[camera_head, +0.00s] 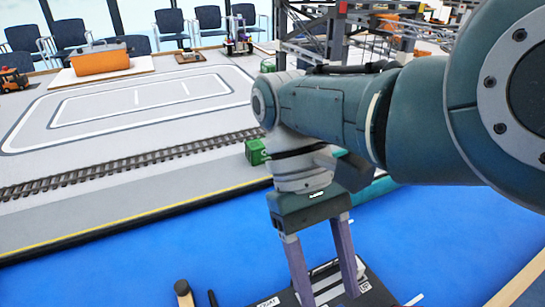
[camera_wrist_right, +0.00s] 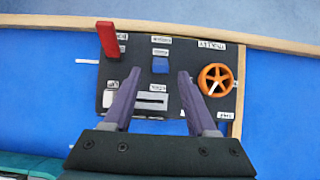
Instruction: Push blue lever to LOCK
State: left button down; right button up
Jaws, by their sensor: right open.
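In the right wrist view a dark control panel (camera_wrist_right: 208,58) lies below my right gripper (camera_wrist_right: 158,79). The gripper is open, with its two purple fingers apart and nothing between them. A small blue piece (camera_wrist_right: 160,65), which looks like the blue lever, stands beyond the fingertips, roughly in line with the gap between them. Labels sit around it, but I cannot read LOCK. In the head view my right gripper (camera_head: 328,290) points down over the panel, and I cannot pick out the blue lever there. My left gripper is not in view.
A red lever (camera_wrist_right: 107,39) stands at the panel's upper left, and an orange wheel (camera_wrist_right: 216,80) is at its right. A pale slotted plate (camera_wrist_right: 151,101) lies between the fingers. A green box (camera_head: 256,151) stands by the rail track (camera_head: 120,164).

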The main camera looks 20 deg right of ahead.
jog(key=b+v, duration=0.2)
jog(key=v, duration=0.5)
jog(key=shift+d+f, duration=0.1)
dwell(0.7)
